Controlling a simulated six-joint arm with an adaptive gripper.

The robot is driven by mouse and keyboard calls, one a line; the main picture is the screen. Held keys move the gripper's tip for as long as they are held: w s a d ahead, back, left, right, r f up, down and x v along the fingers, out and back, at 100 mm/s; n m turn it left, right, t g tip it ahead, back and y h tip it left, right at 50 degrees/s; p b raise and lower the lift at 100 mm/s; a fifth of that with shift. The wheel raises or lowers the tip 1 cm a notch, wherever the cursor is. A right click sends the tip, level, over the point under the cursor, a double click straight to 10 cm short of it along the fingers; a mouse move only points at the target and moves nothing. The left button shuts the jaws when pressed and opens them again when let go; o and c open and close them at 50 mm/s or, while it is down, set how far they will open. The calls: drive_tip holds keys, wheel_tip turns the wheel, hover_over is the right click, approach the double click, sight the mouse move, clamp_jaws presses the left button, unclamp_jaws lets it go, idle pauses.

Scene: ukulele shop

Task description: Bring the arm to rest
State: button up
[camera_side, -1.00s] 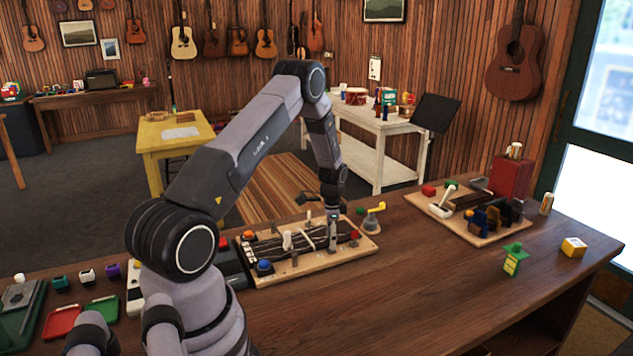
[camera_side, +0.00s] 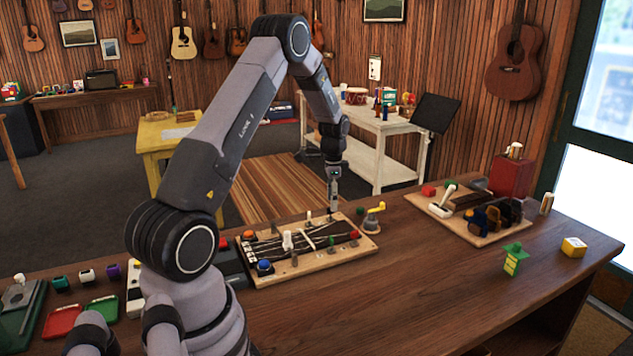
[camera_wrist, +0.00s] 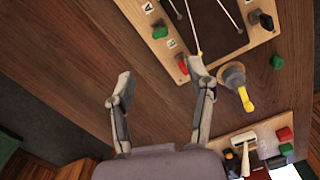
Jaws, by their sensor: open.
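My gripper (camera_side: 333,203) hangs above the back right part of a wooden board (camera_side: 312,262) on the workbench. In the wrist view my gripper (camera_wrist: 160,78) has its two fingers spread apart with only bare bench top between them. The board carries strings, pegs, an orange button (camera_side: 249,235) and a blue button (camera_side: 265,266). Part of the board also shows in the wrist view (camera_wrist: 150,14). My gripper appears empty and raised clear of the board. My arm is bent upward at the elbow.
A grey winder with a yellow handle (camera_side: 374,212) stands just right of the board. A second board (camera_side: 416,202) with a white-handled tool and dark items lies farther right. A green figure (camera_side: 513,259) and yellow box (camera_side: 573,247) stand near the front right. Open bench lies between.

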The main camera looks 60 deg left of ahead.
drive_tip(key=s+d+r+n+t, duration=0.1)
drive_tip(key=s+d+r, duration=0.2)
drive_tip(key=d+r, duration=0.6)
drive_tip(key=s+d+r+n+t, duration=0.1)
drive_tip(key=s+d+r+t, duration=0.15)
drive_tip(key=d+r, duration=0.75)
drive_tip(key=s+d+r+n+t, duration=0.1)
drive_tip(key=s+d+r, duration=0.1)
drive_tip(key=s, duration=0.7)
drive_tip(key=s+d+r+t, duration=0.1)
drive_tip(key=s+d+r, duration=0.2)
drive_tip(key=s, duration=0.6)
drive_tip(key=shift+d+r+n, duration=0.2)
drive_tip(key=shift+d+n, duration=0.2)
drive_tip(key=shift+d, duration=0.85)
drive_tip(key=shift+w, duration=0.1)
